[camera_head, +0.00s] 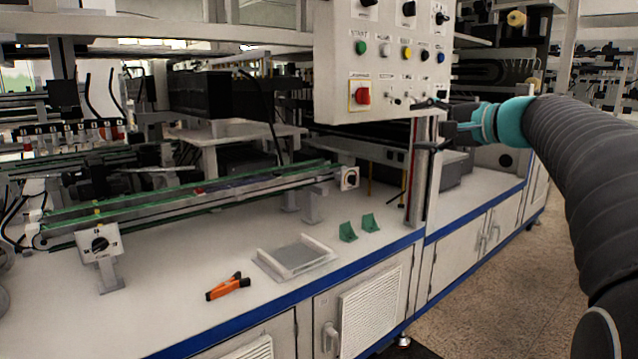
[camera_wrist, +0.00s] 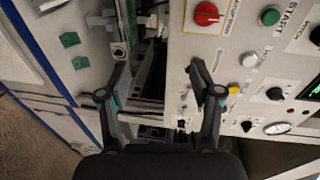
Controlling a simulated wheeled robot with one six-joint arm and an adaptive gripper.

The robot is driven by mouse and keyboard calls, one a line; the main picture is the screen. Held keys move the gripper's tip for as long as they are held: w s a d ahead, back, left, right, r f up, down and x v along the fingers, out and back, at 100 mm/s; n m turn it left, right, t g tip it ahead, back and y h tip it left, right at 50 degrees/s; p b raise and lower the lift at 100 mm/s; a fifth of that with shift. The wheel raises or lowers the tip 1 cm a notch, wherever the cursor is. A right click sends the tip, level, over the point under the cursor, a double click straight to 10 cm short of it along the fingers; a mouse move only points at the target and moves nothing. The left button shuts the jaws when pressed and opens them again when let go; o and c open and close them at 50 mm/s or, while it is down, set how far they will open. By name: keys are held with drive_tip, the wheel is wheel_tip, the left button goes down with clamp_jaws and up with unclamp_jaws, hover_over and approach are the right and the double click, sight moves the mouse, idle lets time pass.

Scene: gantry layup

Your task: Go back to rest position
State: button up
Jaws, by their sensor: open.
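My gripper (camera_head: 438,126) is at the end of my raised arm, at the right edge of the control panel (camera_head: 385,60) in the head view. In the wrist view my gripper (camera_wrist: 155,82) shows its two dark fingers spread apart with nothing between them. The panel fills the right of the wrist view, with a red knob (camera_wrist: 207,14), a green button (camera_wrist: 269,16) and several other knobs. Whether a finger touches the panel, I cannot tell.
On the white bench lie an orange and black tool (camera_head: 228,288), a shallow grey tray (camera_head: 268,262) and two green brackets (camera_head: 347,232) (camera_head: 371,222). A conveyor with green rails (camera_head: 190,190) runs behind. Open floor (camera_head: 500,290) lies at the right.

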wheel_tip(320, 180, down, 11)
drive_tip(key=s+g+h, duration=0.2)
drive_tip(key=h, duration=0.1)
drive_tip(key=s+a+f+n+g+h+p, duration=0.1)
drive_tip(key=s+a+f+n+g+h, duration=0.15)
drive_tip(key=s+f, duration=0.5)
drive_tip(key=s+a+f+n+g+h, duration=0.1)
drive_tip(key=s+f+n+g, duration=0.15)
drive_tip(key=s+f, duration=0.5)
drive_tip(key=s+a+f+n+h+p, duration=0.1)
drive_tip(key=s+a+f+n, duration=0.1)
drive_tip(key=s, duration=0.5)
drive_tip(key=s+a+f+n+g+h+p, duration=0.1)
drive_tip(key=s+a+f+n, duration=0.1)
drive_tip(key=s, duration=0.6)
drive_tip(key=shift+a+f+n, duration=0.4)
drive_tip(key=shift+f+n, duration=0.35)
drive_tip(key=shift+n, duration=0.15)
drive_tip(key=shift+s, duration=0.1)
